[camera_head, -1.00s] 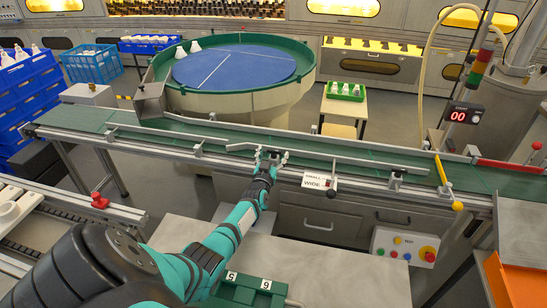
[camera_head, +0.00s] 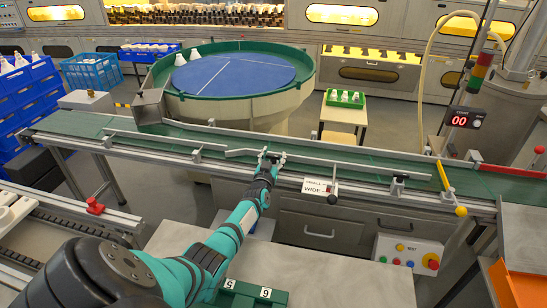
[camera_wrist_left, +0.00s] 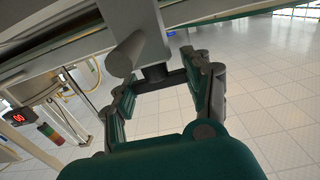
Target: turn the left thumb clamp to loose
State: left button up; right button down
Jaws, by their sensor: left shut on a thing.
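My left gripper (camera_head: 270,160) reaches the front rail of the conveyor (camera_head: 110,125) from below, at the left support of the long guide bar (camera_head: 345,163). In the left wrist view, the gripper's (camera_wrist_left: 160,84) dark fingers close around a short dark knob, the left thumb clamp (camera_wrist_left: 155,72), under a grey bracket (camera_wrist_left: 150,42). The fingers hide part of the knob, and I cannot read its turn angle. A second clamp (camera_head: 398,184) sits further right on the rail. My right gripper is not in view.
A SMALL/WIDE sign (camera_head: 316,190) with a dark-knobbed lever (camera_head: 332,198) is close to the right of my gripper. A yellow-handled lever (camera_head: 446,188) stands further right. A button box (camera_head: 405,252) is below the rail. A round blue table (camera_head: 235,70) stands behind.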

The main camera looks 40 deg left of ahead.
pick_arm(q)
jog(key=shift+w+d+r+n+g+y+p, duration=0.1)
jog(key=shift+d+n+g+y+p, duration=0.05)
jog(key=shift+n+g+y+p, duration=0.7)
jog(key=shift+c, duration=0.2)
jog(key=shift+f+n+g+y, duration=0.2)
jog(key=shift+n+g+y, duration=0.45)
jog(key=shift+y, duration=0.4)
jog(key=shift+f+n+g+y+b, duration=0.2)
jog(key=shift+n+g+y+b, duration=0.9)
jog(key=shift+g, duration=0.1)
jog(key=shift+n+g+y+b, duration=0.5)
jog(key=shift+n+g+b, duration=0.1)
jog(key=shift+g+b, duration=0.2)
jog(key=shift+r+n+g+y+b, duration=0.25)
jog(key=shift+n+g+y+b, duration=0.15)
jog(key=shift+n+g+b, duration=0.35)
jog(key=o, duration=1.2)
